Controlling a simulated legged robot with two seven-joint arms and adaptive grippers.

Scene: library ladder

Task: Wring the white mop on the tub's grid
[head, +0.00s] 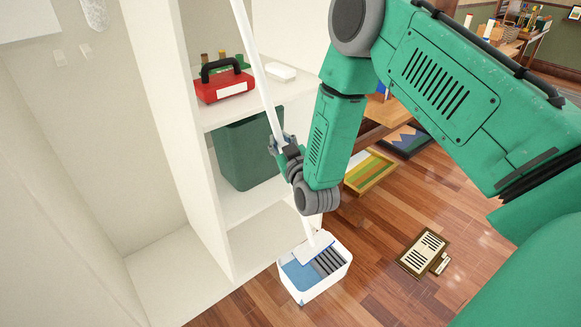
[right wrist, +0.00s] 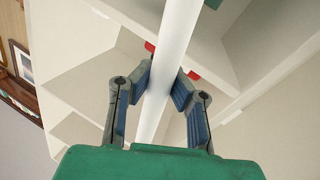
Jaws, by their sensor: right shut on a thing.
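The white mop has a long white handle (head: 252,52) that runs up out of the top of the head view. My right gripper (head: 278,143) is shut on the handle, and the right wrist view shows both fingers (right wrist: 165,90) against it. The mop's flat white head (head: 315,247) is at the tub, over or on the dark grid (head: 329,262); I cannot tell whether it touches. The white tub (head: 322,287) stands on the wooden floor with blue water (head: 297,276) in its left part. My left gripper is not in view.
A white shelf unit (head: 165,110) stands close to the left of the handle. It holds a red toolbox (head: 223,86) and a dark green bin (head: 247,150). A framed floor grille (head: 423,251) lies right of the tub. Floor between them is clear.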

